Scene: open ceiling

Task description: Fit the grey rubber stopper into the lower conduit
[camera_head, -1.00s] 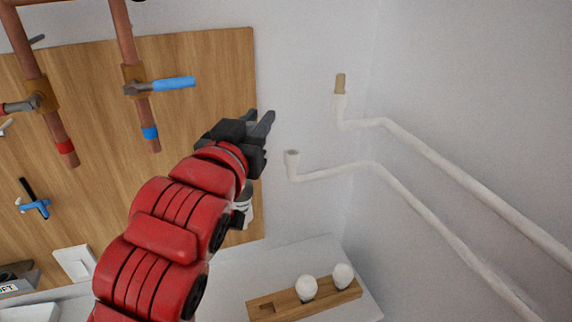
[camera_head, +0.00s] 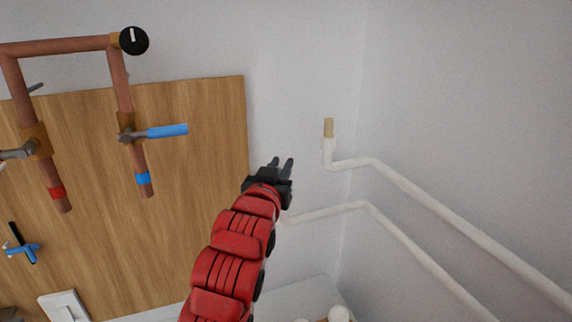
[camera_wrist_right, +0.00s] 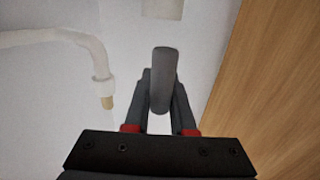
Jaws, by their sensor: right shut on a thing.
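My right gripper (camera_head: 282,162) is in front of the wall, left of the upper conduit (camera_head: 328,150). In the right wrist view the right gripper (camera_wrist_right: 163,98) is shut on the grey rubber stopper (camera_wrist_right: 162,78), a rounded rod standing out past the fingertips. The white lower conduit (camera_head: 325,210) runs along the walls; my gripper and arm hide its open end in the head view. In the wrist view the end of a white pipe, seemingly the lower conduit (camera_wrist_right: 162,8), lies beyond the stopper, with a gap in the picture. My left gripper is not in view.
A tan plug (camera_head: 328,127) sits in the upper conduit's end, also at left in the wrist view (camera_wrist_right: 107,102). A wooden board (camera_head: 195,230) with copper pipes (camera_head: 122,90) and a blue-handled valve (camera_head: 165,131) is at left. White round objects (camera_head: 338,313) are low down.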

